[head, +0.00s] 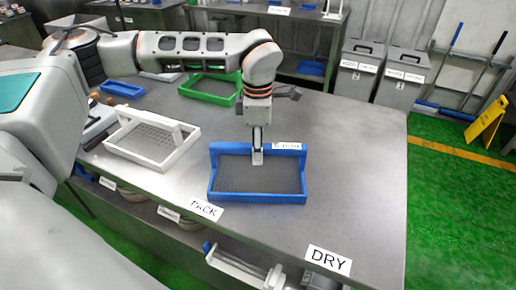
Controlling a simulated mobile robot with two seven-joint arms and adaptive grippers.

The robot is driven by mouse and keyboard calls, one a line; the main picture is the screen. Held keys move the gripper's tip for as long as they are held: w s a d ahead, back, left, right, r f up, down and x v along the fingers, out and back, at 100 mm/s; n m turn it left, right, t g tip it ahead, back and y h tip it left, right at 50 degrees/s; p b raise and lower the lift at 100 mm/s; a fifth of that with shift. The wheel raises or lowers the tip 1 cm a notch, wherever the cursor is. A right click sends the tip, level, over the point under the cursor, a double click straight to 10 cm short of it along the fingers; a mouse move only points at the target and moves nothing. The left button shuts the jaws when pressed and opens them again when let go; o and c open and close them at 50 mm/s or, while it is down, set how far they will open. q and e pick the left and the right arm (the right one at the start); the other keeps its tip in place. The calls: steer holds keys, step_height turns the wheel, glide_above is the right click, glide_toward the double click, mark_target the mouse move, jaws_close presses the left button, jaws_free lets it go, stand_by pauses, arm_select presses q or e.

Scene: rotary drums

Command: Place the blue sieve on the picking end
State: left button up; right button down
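The blue sieve (256,198) is a rectangular frame with a grey mesh and a raised back bar that carries a small white label. It lies flat on the grey table (354,165), near its front edge, behind the PACK sign. My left gripper (257,158) points down at the middle of the sieve's raised back bar, its fingertips overlapping the bar in the head view. I cannot tell whether the fingers close on the bar. My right gripper is not in view. No sign in view reads as the picking end.
A white sieve (151,140) lies left of the blue one, and a green sieve (211,88) lies farther back. The PACK sign (206,210) and DRY sign (329,260) mark the front edge. The table's right part is clear. Grey bins (402,78) stand behind.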

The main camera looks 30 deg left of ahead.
arm_select(q)
step_height(320, 180, up, 12)
stand_by(0.4)
steer(key=shift+f, duration=0.1)
stand_by(0.4)
